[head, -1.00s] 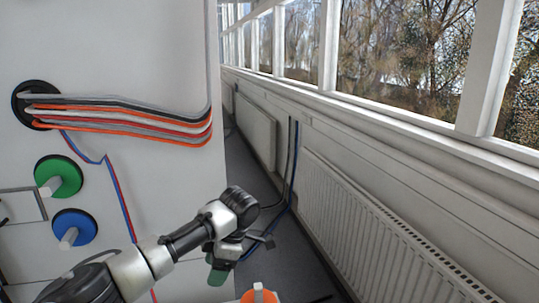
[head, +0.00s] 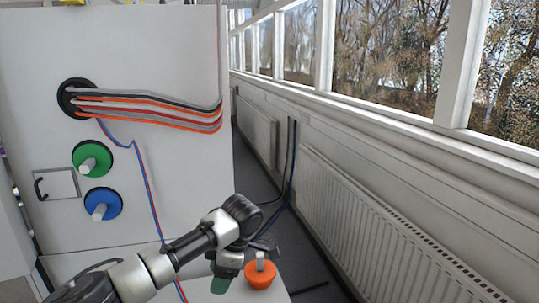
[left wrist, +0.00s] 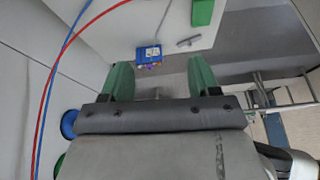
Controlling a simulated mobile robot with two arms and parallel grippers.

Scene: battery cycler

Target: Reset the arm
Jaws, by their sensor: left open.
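My left arm reaches in from the bottom left of the head view, and its gripper (head: 224,280) hangs down in front of the white cabinet (head: 190,200), left of an orange knob (head: 260,275). In the left wrist view its two green fingers (left wrist: 160,78) stand wide apart, with nothing between their tips. A gap shows in the head view between the gripper and the orange knob. My right gripper is in neither view.
The cabinet bears a green knob (head: 92,159), a blue knob (head: 103,204) and bundled cables (head: 150,108). A radiator (head: 370,225) lines the right wall. Grey floor (head: 255,180) lies between. The left wrist view shows a small blue box (left wrist: 149,54) beyond the fingers.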

